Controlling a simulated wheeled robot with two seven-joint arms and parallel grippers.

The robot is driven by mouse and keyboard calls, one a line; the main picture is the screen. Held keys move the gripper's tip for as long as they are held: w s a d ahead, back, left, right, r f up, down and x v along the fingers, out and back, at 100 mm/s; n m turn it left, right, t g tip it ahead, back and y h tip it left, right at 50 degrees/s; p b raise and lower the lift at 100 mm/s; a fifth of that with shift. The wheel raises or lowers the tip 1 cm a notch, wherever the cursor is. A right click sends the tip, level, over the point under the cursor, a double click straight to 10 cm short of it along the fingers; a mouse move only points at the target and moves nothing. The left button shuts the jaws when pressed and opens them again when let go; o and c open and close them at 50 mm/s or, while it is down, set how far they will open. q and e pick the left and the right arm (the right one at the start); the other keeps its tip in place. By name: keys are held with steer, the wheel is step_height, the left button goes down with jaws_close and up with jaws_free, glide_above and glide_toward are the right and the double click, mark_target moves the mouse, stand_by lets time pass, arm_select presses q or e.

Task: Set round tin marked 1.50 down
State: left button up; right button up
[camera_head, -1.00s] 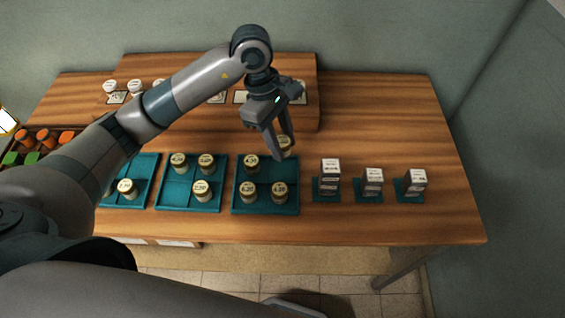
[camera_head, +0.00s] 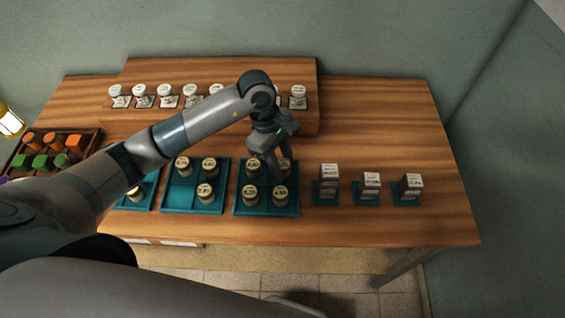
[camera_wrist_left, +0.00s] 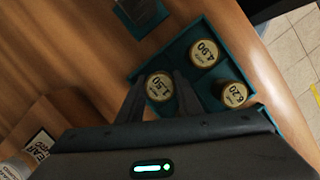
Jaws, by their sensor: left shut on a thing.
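My left gripper (camera_head: 277,175) points down over the back right compartment of the right-hand teal tray (camera_head: 266,213). It is shut on the round tin marked 1.50 (camera_wrist_left: 159,86), whose pale lid shows between the fingers in the left wrist view. In the head view the tin (camera_head: 285,163) is partly hidden by the fingers. The tin looks upright, at or just above the tray floor; I cannot tell whether it touches. Tins marked 4.90 (camera_wrist_left: 204,53) and 6.20 (camera_wrist_left: 234,94) stand in neighbouring compartments. My right gripper is not in view.
Another tin (camera_head: 253,167) stands just left of the fingers. A middle teal tray (camera_head: 178,200) holds more tins. Boxes on small teal mats, one of them a box (camera_head: 329,176), stand to the right. White-lidded jars (camera_head: 167,92) line the raised shelf behind.

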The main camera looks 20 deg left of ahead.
arm_select(q)
steer(key=shift+f, duration=0.35)
steer(key=shift+f, duration=0.1)
steer(key=shift+f, duration=0.1)
steer(key=o, duration=0.8)
steer(key=shift+c, duration=0.2)
